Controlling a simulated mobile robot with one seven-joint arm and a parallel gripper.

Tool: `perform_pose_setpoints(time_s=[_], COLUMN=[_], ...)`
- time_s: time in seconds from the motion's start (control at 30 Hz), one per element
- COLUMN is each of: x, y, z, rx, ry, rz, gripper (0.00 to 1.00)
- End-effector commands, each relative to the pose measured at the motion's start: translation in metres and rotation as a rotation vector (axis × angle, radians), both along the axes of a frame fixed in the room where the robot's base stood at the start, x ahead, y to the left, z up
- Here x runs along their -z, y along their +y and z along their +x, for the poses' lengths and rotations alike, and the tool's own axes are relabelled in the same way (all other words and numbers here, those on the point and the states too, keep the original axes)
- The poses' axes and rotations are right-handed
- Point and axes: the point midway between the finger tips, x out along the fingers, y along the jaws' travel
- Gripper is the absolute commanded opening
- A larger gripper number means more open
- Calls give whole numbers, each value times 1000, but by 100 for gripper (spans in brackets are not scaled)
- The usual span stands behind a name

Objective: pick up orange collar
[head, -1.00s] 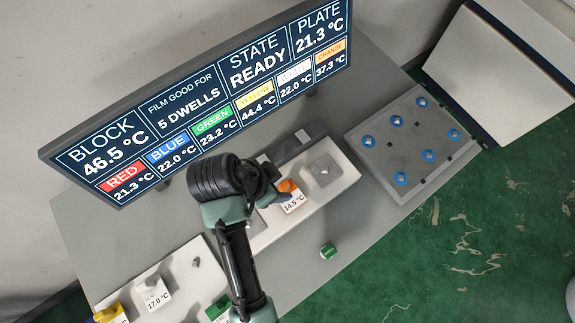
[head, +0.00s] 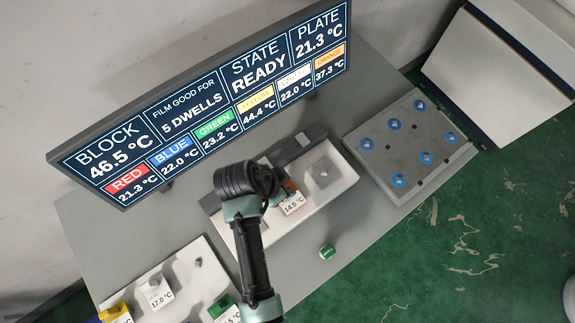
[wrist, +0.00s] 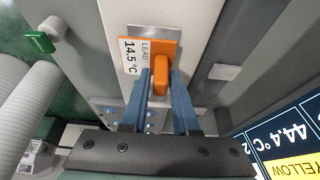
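The orange collar (wrist: 160,72) sits on the light tray (head: 340,185), beside a white label reading LEAD 14.5 °C. In the head view the orange collar (head: 290,187) shows only in part beside my arm. My gripper (wrist: 160,80) has its two blue fingers on either side of the collar's raised orange part, very close to it. I cannot tell whether they press on it. In the head view my wrist and arm hide the fingers.
A display screen (head: 210,105) stands along the back of the table. A grey plate with blue rings (head: 412,145) lies to the right. A green piece (head: 327,251) lies near the front edge. Another tray (head: 195,275) with yellow, white and green pieces is at the lower left.

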Motion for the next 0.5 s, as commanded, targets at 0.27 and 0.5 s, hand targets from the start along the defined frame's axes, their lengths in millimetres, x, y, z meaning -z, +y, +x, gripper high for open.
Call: perform_pose_setpoints(time_s=[0.27, 0.5], x=[0, -1], y=[0, 0], z=[0, 0], rx=[0, 0], ry=[0, -1], rz=[0, 0], gripper=[0, 0])
